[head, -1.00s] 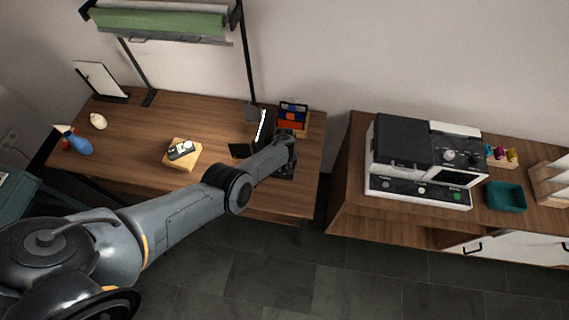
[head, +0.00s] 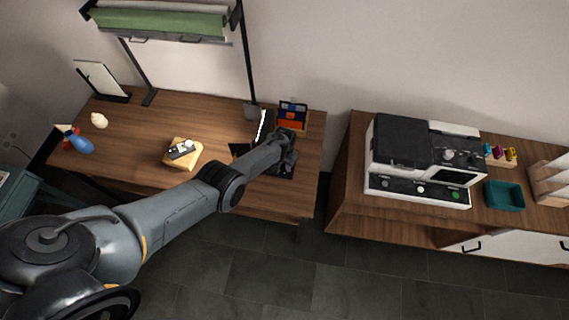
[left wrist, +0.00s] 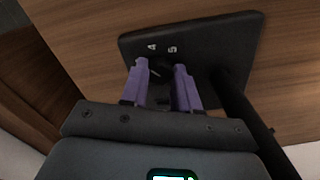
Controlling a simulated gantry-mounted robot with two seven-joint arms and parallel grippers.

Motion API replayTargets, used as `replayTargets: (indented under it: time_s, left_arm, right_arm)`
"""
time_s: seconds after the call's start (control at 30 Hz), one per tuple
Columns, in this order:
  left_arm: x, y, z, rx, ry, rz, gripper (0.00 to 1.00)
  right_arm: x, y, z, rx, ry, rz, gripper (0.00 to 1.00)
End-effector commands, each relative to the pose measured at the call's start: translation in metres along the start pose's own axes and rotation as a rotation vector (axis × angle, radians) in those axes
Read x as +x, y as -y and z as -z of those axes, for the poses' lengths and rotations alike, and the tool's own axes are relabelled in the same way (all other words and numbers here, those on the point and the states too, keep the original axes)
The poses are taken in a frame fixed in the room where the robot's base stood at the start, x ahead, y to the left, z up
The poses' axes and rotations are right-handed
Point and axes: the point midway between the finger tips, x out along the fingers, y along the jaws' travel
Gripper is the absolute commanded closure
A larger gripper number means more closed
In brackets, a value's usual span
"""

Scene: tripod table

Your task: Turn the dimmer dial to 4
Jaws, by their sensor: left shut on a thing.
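The dimmer dial (left wrist: 160,68) is a small dark knob on a black base plate (left wrist: 215,42), which also shows in the head view (head: 284,171). White marks 4 (left wrist: 152,48) and 5 (left wrist: 173,50) stand on the plate just beyond the dial. My left gripper (left wrist: 163,74) has its two purple fingers shut on the dial, one on each side. The fingers hide much of the dial, and I cannot tell for certain which number it points to. In the head view my left gripper (head: 285,150) is over the plate. My right gripper is not in view.
A dark post (left wrist: 248,115) rises from the plate beside the gripper.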

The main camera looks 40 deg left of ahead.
Motion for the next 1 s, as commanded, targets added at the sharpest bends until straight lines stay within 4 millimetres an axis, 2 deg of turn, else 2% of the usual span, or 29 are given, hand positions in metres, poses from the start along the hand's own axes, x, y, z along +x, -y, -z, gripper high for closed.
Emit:
replayTargets:
  time_s: [0.4,0.43,0.57,0.87,1.0]
  left_arm:
    - [0.0004,0.0005,0.0001,0.005,-0.001,0.001,1.00]
    - [0.0004,0.0005,0.0001,0.005,-0.001,0.001,0.65]
    - [0.0004,0.0004,0.0000,0.005,-0.001,0.000,0.45]
    - [-0.0007,0.0002,0.0001,0.005,-0.001,0.000,0.44]
    - [-0.0084,0.0002,0.0003,0.005,-0.001,0.000,0.44]
  right_arm:
    - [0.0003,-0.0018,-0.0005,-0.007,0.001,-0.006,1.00]
    - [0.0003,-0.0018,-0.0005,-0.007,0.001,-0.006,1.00]
    - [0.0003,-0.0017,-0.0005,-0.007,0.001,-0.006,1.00]
    - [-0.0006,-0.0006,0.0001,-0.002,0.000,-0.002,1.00]
    - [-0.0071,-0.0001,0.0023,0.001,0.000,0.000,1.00]
